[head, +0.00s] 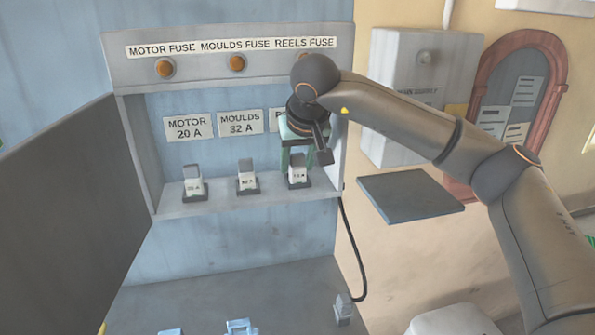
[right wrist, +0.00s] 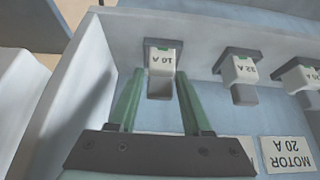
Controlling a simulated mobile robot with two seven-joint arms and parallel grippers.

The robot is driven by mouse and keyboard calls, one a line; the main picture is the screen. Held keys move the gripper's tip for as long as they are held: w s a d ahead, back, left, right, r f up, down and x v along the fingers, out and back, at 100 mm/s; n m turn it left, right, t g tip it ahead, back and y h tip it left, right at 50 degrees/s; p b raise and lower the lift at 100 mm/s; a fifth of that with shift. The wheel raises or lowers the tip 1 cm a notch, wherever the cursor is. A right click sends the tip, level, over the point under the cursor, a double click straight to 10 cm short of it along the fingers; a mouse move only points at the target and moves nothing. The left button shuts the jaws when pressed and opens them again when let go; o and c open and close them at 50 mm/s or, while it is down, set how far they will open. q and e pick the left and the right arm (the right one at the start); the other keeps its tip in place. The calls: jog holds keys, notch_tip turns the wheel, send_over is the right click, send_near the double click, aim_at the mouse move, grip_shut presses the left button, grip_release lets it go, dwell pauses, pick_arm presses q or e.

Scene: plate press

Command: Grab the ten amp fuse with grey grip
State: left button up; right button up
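Three white fuses with grey grips stand in dark holders on the cabinet shelf. The right one (head: 298,174) is under my right gripper; its label starts with 1, but the second digit is not clear to me. In the right wrist view this fuse (right wrist: 163,60) appears upside down, its grey grip (right wrist: 160,89) pointing toward the palm. My right gripper (head: 297,164) is open, one green finger on each side of the grip, with gaps showing. The middle fuse (head: 247,182) reads 32 A and the left fuse (head: 194,187) 20 A. My left gripper is not in view.
The open cabinet door (head: 60,210) stands at the left. The cabinet side wall is close to the right fuse. Below, a lower surface (head: 200,300) holds a grey-white piece (head: 343,310) and bluish pieces (head: 240,327). A dark flat panel (head: 410,195) juts out at right.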

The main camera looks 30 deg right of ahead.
grip_shut()
jog(key=shift+r, duration=0.1)
dwell(0.3)
